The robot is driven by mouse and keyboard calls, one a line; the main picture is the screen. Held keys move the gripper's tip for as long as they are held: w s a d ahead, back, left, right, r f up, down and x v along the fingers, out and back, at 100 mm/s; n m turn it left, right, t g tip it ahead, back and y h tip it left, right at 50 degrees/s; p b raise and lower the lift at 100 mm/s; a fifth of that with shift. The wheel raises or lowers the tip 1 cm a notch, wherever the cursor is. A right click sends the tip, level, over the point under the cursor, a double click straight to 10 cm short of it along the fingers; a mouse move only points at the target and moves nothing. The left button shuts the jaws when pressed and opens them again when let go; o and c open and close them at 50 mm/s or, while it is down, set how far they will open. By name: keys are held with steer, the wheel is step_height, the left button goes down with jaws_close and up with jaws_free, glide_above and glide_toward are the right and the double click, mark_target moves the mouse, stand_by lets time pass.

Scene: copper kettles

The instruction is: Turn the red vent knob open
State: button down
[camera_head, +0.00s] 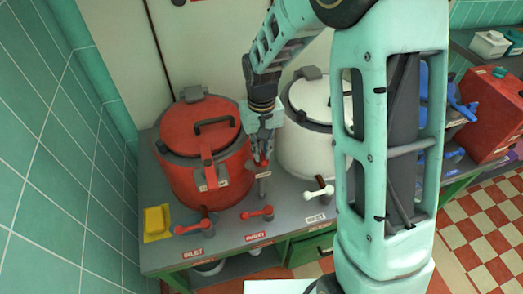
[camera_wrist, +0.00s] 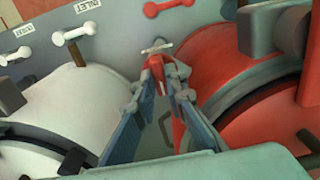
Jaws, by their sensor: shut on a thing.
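The red vent knob (camera_head: 263,162) sits on a short grey post between the red kettle (camera_head: 182,178) and the white kettle (camera_head: 300,150). My gripper (camera_head: 261,156) reaches down to it from above. In the wrist view the fingertips (camera_wrist: 160,74) are closed around the red knob (camera_wrist: 155,63), which is partly hidden between them. A small pale handle or plate (camera_wrist: 157,47) shows just beyond the knob. Whether the vent is open or shut cannot be told.
Red levers (camera_head: 257,212) and a white lever (camera_head: 318,191) stand along the counter's front edge, above small labels. The kettles flank my gripper closely. A red container (camera_head: 490,108) stands far right.

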mark_target(262, 155)
steer(key=c, duration=2)
jaws_free()
steer(key=shift+o, duration=0.2)
step_height(262, 155, up, 12)
